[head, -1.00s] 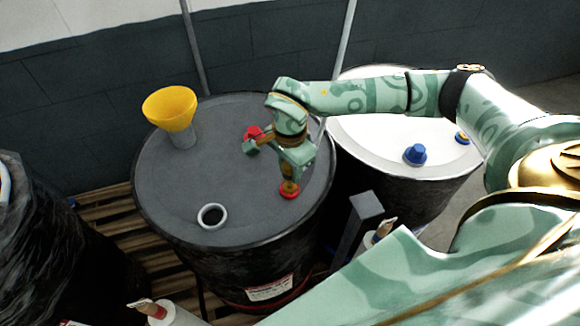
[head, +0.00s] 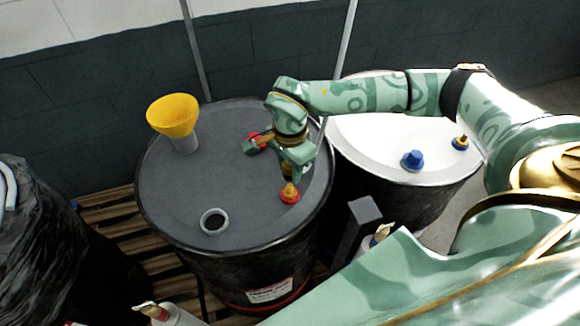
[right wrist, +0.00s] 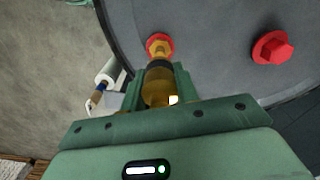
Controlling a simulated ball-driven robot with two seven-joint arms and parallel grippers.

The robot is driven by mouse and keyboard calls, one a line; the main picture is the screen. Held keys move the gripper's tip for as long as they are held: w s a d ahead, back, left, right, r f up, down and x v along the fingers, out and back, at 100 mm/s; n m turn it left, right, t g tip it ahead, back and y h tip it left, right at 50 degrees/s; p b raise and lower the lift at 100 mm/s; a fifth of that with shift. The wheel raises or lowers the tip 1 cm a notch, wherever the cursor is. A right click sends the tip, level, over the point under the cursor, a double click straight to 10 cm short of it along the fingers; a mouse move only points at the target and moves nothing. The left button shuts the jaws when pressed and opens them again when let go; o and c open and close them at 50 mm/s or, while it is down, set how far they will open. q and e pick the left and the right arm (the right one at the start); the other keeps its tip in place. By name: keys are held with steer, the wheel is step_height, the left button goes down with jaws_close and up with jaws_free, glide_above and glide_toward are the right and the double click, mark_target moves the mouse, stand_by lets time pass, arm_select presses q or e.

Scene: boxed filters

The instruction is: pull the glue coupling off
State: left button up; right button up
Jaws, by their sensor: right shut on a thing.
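My right gripper (head: 287,168) is over the right part of the dark grey drum's lid (head: 235,165). It is shut on the glue coupling, an amber piece with a dark collar, seen between the fingers in the right wrist view (right wrist: 158,86). Below it a red fitting with a brass stem (head: 289,193) stands on the lid. In the head view the stem's tip shows, and the coupling seems just above it, apart. In the right wrist view the red fitting (right wrist: 160,43) lies straight beyond the coupling, so the gap is hard to judge there. My left gripper is out of view.
A red cap (head: 252,146) sits close behind the gripper. A yellow funnel (head: 173,115) and an open round port (head: 213,221) are on the lid's left. A white-topped drum (head: 375,140) with a blue cap (head: 412,160) stands to the right. A grey post (head: 366,212) rises in front.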

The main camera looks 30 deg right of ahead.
steer(key=shift+r+p, duration=3.45)
steer(key=shift+r, duration=0.8)
steer(key=shift+f, duration=0.15)
